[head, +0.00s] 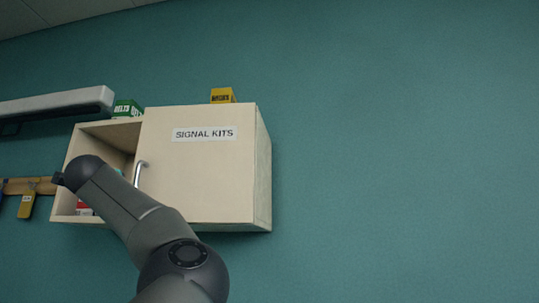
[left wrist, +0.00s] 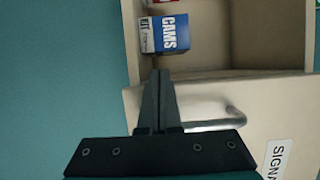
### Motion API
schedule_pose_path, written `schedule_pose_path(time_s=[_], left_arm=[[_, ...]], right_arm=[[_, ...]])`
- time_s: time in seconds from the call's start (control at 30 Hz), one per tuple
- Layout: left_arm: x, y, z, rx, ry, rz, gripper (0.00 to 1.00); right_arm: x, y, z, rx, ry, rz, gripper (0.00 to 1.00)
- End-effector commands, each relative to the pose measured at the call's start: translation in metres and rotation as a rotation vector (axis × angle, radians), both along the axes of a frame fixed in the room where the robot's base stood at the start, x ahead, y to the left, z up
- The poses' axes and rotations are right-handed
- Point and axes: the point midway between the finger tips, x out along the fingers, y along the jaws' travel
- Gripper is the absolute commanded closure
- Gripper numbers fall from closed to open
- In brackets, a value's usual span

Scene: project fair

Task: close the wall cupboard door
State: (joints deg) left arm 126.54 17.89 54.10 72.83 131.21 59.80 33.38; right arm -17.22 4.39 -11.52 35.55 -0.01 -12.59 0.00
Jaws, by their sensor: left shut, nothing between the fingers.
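The wall cupboard (head: 262,190) is a pale wooden box on the teal wall. Its door (head: 200,180), labelled SIGNAL KITS, covers the right part of the front, and the left part is open. A curved metal handle (head: 139,172) stands near the door's left edge; it also shows in the left wrist view (left wrist: 232,113). My left gripper (left wrist: 160,74) is shut and empty, its tips by the door's edge and beside the handle. I cannot tell if they touch the door. In the head view, my left arm hides part of the opening and the door's lower left.
Inside the cupboard is a blue and white CAMS box (left wrist: 166,35). A green box (head: 127,108) and a yellow box (head: 222,95) sit on top. A pale wall fixture (head: 55,102) and a rail with yellow tags (head: 27,203) are at left. The wall at right is bare.

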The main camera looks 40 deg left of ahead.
Motion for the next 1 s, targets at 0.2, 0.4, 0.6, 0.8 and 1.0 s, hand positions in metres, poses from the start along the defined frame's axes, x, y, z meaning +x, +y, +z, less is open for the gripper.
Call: schedule_pose_path(time_s=[0.2,0.4,0.6,0.8,1.0], left_arm=[[0.0093,0.0064,0.0001,0.000,0.001,0.004,1.00],[0.0119,0.0078,-0.0005,-0.001,0.001,0.005,1.00],[0.0116,0.0078,-0.0006,-0.001,0.001,0.006,1.00],[0.0114,0.0073,-0.0005,0.000,0.000,0.006,1.00],[0.0102,-0.0008,-0.0017,0.002,-0.001,0.007,1.00]], right_arm=[[0.0017,-0.0023,0.0044,-0.004,-0.002,0.001,0.50],[0.0016,-0.0026,0.0048,-0.004,-0.002,0.000,0.50],[0.0014,-0.0028,0.0047,-0.004,-0.002,0.000,0.50],[0.0013,-0.0029,0.0042,-0.004,-0.001,-0.001,0.50],[0.0029,-0.0030,-0.0048,-0.004,-0.004,-0.001,0.50]])
